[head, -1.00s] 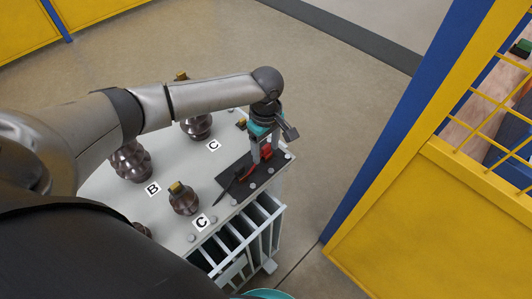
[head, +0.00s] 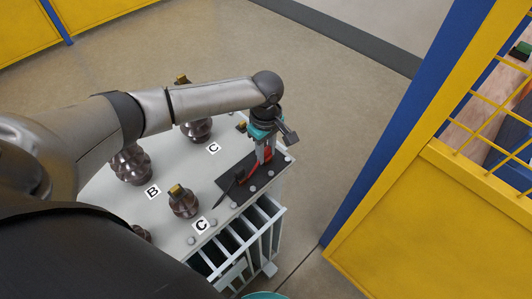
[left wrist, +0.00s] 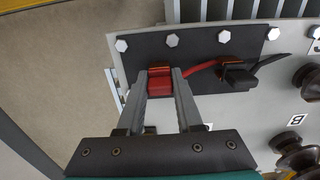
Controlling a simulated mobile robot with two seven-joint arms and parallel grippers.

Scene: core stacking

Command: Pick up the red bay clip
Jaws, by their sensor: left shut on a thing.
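The red bay clip (left wrist: 160,84) sits between the fingertips of my left gripper (left wrist: 159,76) in the left wrist view. The gripper is shut on it, with one finger on each side. In the head view the left gripper (head: 265,158) points down at the right part of the black plate (head: 228,183), and the fingers partly hide the red clip. A red lead (left wrist: 203,68) runs from beside the clip to a black clip (left wrist: 238,76) on the same plate. I cannot tell whether the red clip touches the plate. My right gripper is not in view.
The plate lies on a grey cabinet top (head: 165,210) with bolts along its edge. Dark ribbed insulators (head: 184,201) with brass tops stand to the left, near letter labels B and C. Slatted fins (head: 250,235) hang below the front edge. A yellow and blue fence (head: 440,210) stands at right.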

